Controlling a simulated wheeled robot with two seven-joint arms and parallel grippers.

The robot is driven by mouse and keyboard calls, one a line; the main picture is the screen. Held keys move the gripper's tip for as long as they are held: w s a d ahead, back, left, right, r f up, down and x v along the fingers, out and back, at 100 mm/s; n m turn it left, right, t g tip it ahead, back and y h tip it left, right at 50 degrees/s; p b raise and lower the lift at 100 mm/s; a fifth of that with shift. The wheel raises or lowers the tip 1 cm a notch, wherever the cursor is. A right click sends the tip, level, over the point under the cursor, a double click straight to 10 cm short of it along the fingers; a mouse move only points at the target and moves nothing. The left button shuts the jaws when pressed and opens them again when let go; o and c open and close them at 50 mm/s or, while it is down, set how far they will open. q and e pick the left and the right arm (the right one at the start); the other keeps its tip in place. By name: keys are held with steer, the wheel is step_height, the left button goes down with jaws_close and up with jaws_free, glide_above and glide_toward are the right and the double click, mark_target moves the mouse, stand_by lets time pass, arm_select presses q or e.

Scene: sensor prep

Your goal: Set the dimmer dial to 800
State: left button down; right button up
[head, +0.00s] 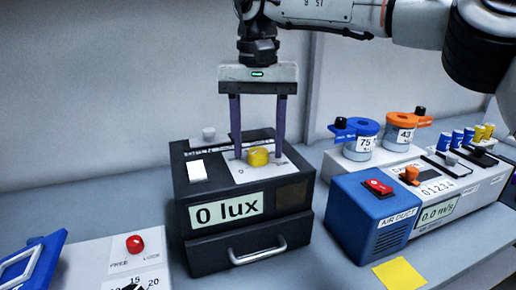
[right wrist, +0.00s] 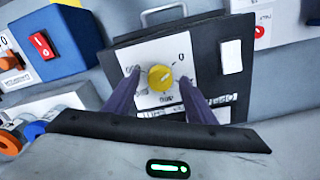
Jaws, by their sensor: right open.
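The dimmer dial is a yellow knob (head: 258,156) on a white scale plate on top of a black box (head: 205,258). The box's front display reads "0 lux" (head: 226,210). My right gripper (head: 258,148) points down over the box, its two purple fingers open on either side of the knob. In the right wrist view the knob (right wrist: 161,78) sits between the fingertips (right wrist: 159,76), with a gap visible on both sides. The scale shows a 0; its other numbers are too blurred or covered to read. My left gripper is not in view.
A white rocker switch (head: 196,171) is beside the dial plate, and a drawer handle (head: 257,247) is below. A blue air duct unit (head: 372,215) stands close on the right. A panel with a red button (head: 135,244) is on the left. A yellow note (head: 399,273) lies in front.

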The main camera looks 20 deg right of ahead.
steer(key=shift+f, duration=0.4)
steer(key=shift+w, duration=0.1)
steer(key=c, duration=1)
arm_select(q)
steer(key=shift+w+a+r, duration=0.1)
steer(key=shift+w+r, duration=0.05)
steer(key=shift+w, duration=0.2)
arm_select(e)
steer(key=shift+c, duration=0.2)
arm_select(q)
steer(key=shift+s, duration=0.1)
